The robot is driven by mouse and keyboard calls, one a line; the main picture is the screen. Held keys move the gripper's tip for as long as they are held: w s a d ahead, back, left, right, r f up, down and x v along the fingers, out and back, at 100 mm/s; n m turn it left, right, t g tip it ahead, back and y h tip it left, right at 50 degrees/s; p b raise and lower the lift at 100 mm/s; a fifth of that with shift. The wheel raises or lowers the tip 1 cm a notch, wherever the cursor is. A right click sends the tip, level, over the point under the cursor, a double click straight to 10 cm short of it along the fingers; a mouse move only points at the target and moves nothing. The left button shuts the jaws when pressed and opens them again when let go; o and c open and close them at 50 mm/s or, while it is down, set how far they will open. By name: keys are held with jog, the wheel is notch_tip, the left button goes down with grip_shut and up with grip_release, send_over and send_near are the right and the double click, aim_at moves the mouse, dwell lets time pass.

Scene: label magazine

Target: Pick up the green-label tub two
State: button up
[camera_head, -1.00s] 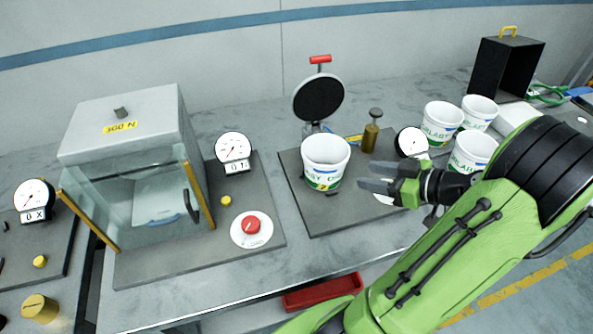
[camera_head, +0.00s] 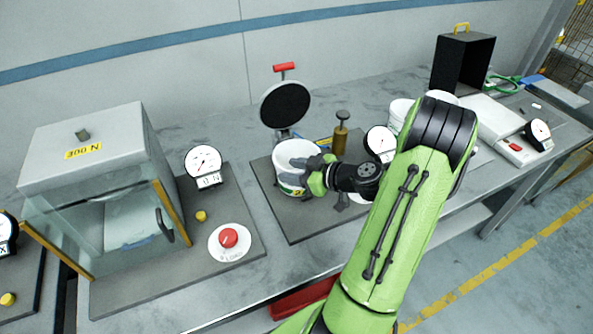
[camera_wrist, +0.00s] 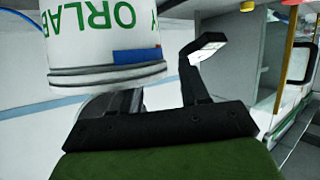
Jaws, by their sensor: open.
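The white tub (camera_head: 285,152) with the green label stands upright on the dark plate of the press-like stand, in front of its raised round lid. My gripper (camera_head: 303,168) is open at the right front side of this tub and covers part of it in the head view. The tub also shows large in the wrist view (camera_wrist: 100,30), with green letters and a blue patch. One finger (camera_wrist: 200,65) stands clear to its right; the other is largely hidden behind the tub. I cannot tell whether either finger touches it.
The raised black lid (camera_head: 285,104), a brass plunger (camera_head: 340,138) and a dial (camera_head: 380,142) stand close around the tub. A clear-fronted box (camera_head: 95,190) is at left. Other white tubs (camera_head: 401,110) at right are mostly hidden behind my arm.

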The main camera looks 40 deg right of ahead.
jog(key=shift+s, duration=0.1)
grip_shut()
dwell(0.4)
